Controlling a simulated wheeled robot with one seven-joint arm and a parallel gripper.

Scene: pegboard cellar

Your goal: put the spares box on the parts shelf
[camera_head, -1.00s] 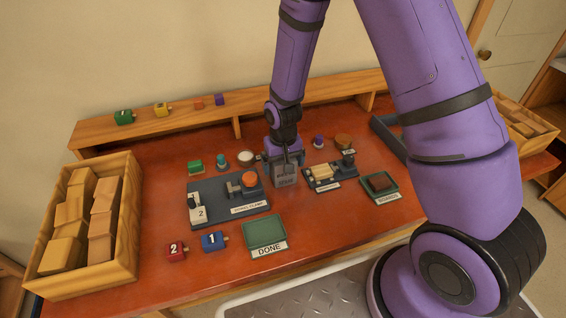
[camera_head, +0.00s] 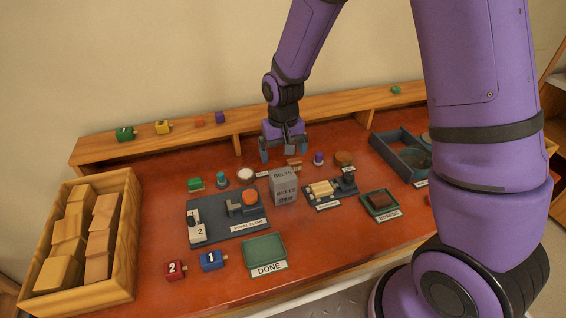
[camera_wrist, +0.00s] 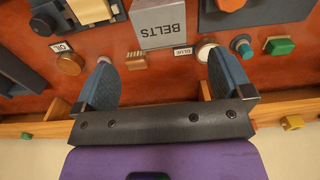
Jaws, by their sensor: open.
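A grey box (camera_head: 285,186) with the word BELTS on it stands upright in the middle of the red bench; its smaller lettering is hard to read, and no label reading "spares" is clear. It also shows in the wrist view (camera_wrist: 158,24). The raised wooden shelf (camera_head: 240,121) runs along the back of the bench against the wall. My gripper (camera_head: 284,153) is open and empty, behind the box and just in front of the shelf. In the wrist view its fingers (camera_wrist: 158,62) are apart, with the box beyond them, not between them.
A dark fixture (camera_head: 222,222) with an orange knob is left of the box, another (camera_head: 325,193) right. A green DONE tray (camera_head: 264,250) is in front. Small coloured blocks (camera_head: 162,127) stand on the shelf's left; its middle is clear. A wooden crate (camera_head: 125,225) is far left.

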